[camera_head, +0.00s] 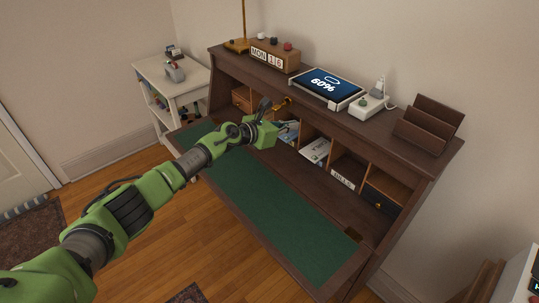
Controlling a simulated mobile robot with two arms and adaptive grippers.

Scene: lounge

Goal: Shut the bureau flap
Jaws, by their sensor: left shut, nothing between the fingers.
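The dark wooden bureau (227,86) stands against the wall. Its flap (262,205), with a green inlaid surface, is folded down and open. Behind it are pigeonholes with papers (316,150) and small drawers. My left gripper (283,104) reaches over the flap from the left, shut and empty, in front of the pigeonholes. A brass-coloured piece shows close by its fingertips; I cannot tell whether they touch. My left forearm hides part of the flap's left side. My right gripper is not in view.
On the bureau top stand a lamp, a calendar block (275,57), a tablet (327,86), a power strip (370,104) and a letter rack (430,123). A white side table (190,81) is at the left.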

